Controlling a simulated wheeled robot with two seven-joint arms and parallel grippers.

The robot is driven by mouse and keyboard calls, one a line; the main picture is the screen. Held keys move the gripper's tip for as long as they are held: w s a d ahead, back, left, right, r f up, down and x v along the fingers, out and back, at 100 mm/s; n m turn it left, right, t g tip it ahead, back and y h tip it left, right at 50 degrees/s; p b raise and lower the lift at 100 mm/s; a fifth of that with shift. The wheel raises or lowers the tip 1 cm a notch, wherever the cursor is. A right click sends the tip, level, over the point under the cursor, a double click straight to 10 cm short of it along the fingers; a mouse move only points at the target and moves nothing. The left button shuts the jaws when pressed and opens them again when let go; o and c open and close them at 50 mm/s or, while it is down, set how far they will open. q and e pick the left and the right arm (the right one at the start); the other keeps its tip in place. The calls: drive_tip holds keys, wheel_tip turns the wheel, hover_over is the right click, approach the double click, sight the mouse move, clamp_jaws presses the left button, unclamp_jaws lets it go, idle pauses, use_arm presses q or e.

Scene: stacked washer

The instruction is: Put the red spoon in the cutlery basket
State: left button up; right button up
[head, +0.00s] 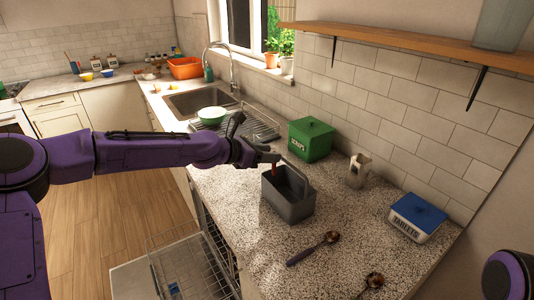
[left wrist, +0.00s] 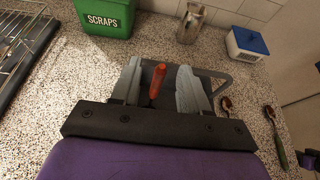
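The grey cutlery basket (head: 288,208) stands on the speckled counter; part of it shows behind my fingers in the left wrist view (left wrist: 215,76). The red spoon's handle (left wrist: 157,80) points up between the fingers of my left gripper (left wrist: 158,85). Gaps show on both sides of the handle, so the fingers are apart and not closed on it. In the head view, the left gripper (head: 272,158) is just above the basket's far left edge, and a bit of the red handle (head: 274,168) shows below it. The spoon's lower end is hidden.
A spoon with a dark handle (head: 314,248) and another spoon (head: 372,284) lie in front of the basket. A green scraps bin (head: 310,140), a metal holder (head: 359,170) and a blue-lidded tablets box (head: 417,218) stand behind. A dishwasher rack (head: 190,272) is pulled out below.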

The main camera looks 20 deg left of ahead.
use_arm(q)
drive_tip(key=shift+s, duration=0.1)
drive_tip(key=v, duration=1)
drive_tip(key=shift+s+a+r, duration=0.1)
drive_tip(key=shift+a, duration=0.05)
idle(0.6)
